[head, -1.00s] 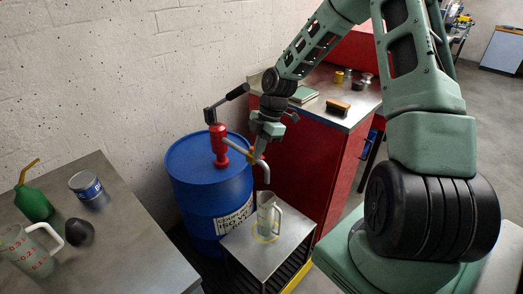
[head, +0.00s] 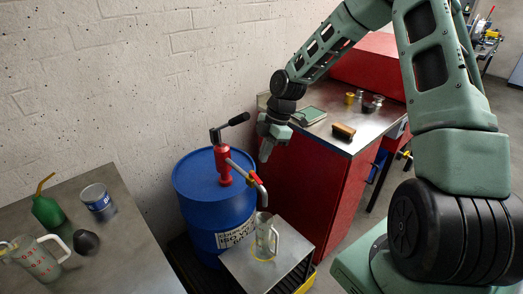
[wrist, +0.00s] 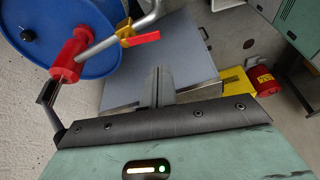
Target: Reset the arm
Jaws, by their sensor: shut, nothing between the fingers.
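My gripper (head: 264,154) hangs at the end of my bent arm, with its fingers shut and empty. In the head view it is above and to the right of the blue drum (head: 197,222), near the red cabinet's front. The red hand pump (head: 222,165) stands on the drum, and its silver spout (head: 258,185) points down toward a clear jug (head: 264,240) on a small metal stand (head: 238,262). In the wrist view my shut fingers (wrist: 156,78) show at the centre. The pump (wrist: 68,58) and spout (wrist: 105,40) are to their left, apart from them.
A red cabinet (head: 310,190) stands behind, with a brush (head: 343,131) and small cans on top.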

